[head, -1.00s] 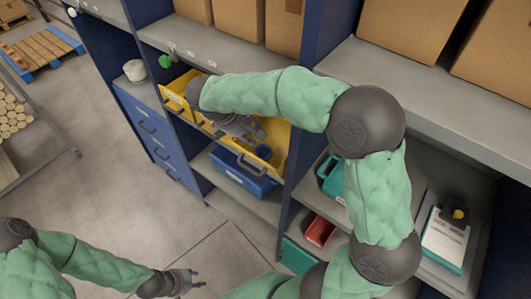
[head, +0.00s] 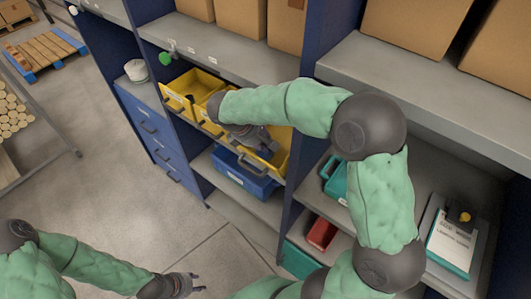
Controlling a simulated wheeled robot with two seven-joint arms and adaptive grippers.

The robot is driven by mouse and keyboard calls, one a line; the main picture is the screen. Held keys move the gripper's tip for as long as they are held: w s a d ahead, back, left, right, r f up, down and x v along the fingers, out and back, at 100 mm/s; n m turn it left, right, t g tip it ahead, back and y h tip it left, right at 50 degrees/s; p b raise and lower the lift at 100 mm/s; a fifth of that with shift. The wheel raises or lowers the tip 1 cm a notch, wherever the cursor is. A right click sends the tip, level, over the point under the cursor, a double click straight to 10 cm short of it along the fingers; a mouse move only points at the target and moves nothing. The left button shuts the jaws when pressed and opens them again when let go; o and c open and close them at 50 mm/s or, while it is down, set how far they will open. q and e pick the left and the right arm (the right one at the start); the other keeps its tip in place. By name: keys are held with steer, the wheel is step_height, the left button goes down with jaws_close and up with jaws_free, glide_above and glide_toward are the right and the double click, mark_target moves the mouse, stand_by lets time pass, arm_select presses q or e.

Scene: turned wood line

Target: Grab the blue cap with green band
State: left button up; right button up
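A yellow bin (head: 283,160) sits pulled forward on the middle shelf. My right arm reaches over the shelf, and my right gripper (head: 268,143) points down into the right part of this bin. The gripper and arm cover most of the inside there, so I cannot make out the blue cap with green band. Whether the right fingers are apart or closed on something is unclear. My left gripper (head: 194,283) is low at the bottom of the head view, away from the shelves, with its fingers apart and empty.
A blue bin (head: 240,178) sits on the shelf below. A blue upright (head: 300,180) stands right of the yellow bin. Teal and red bins (head: 321,234) and a clipboard (head: 452,243) lie further right. Cardboard boxes stand above.

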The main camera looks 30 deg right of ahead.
jaws_close()
steer(key=shift+r, duration=0.15)
